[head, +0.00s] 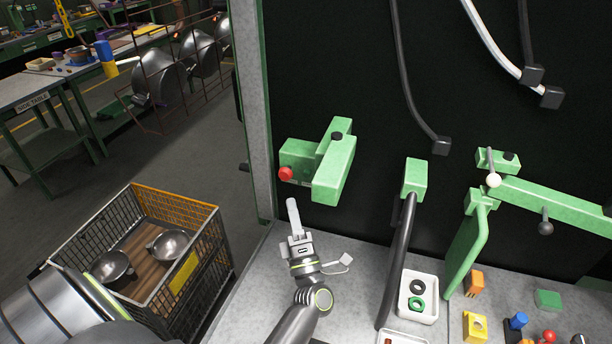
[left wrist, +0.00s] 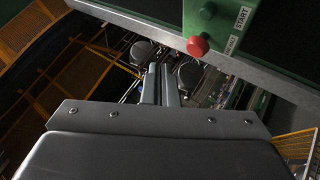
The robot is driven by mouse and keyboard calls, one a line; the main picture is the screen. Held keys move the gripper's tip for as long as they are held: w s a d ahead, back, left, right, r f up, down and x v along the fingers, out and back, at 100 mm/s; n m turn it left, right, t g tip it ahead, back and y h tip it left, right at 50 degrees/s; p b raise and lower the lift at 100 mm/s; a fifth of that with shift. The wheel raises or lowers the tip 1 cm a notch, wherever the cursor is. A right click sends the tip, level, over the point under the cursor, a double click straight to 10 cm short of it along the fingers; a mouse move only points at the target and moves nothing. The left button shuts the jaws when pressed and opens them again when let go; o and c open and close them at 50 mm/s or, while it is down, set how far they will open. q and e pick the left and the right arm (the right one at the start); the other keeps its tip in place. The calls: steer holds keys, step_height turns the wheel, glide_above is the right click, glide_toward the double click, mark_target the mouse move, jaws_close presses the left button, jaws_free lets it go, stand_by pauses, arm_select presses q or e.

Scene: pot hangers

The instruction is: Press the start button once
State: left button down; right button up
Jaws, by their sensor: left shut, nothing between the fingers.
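A green control box (head: 298,153) is fixed to the machine's left edge and carries a red button (head: 286,174). In the left wrist view the red button (left wrist: 197,46) sticks out from the box, and a dark green button (left wrist: 207,10) sits beside the START label (left wrist: 242,17). I cannot make out the start button in the head view. My left gripper (head: 293,204) is shut and empty, its fingers pointing up just below the red button in the head view. In the left wrist view its fingertips (left wrist: 161,70) are apart from both buttons. My right gripper is not in view.
A green bracket (head: 334,170) juts out right of the box. A wire crate (head: 205,240) with metal bowls stands at lower left. A grey worktop (head: 345,255) holds a white tray (head: 419,298) and small coloured parts.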

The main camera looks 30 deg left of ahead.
mark_target(307, 174)
arm_select(q)
steer(key=w+a+b, duration=0.1)
steer(key=w+b, duration=0.1)
steer(key=w, duration=0.5)
steer(key=shift+w+a, duration=0.2)
steer(key=shift+a, duration=0.2)
stand_by(1.1)
stand_by(0.5)
steer(key=shift+w+a, duration=0.1)
steer(key=shift+w, duration=0.3)
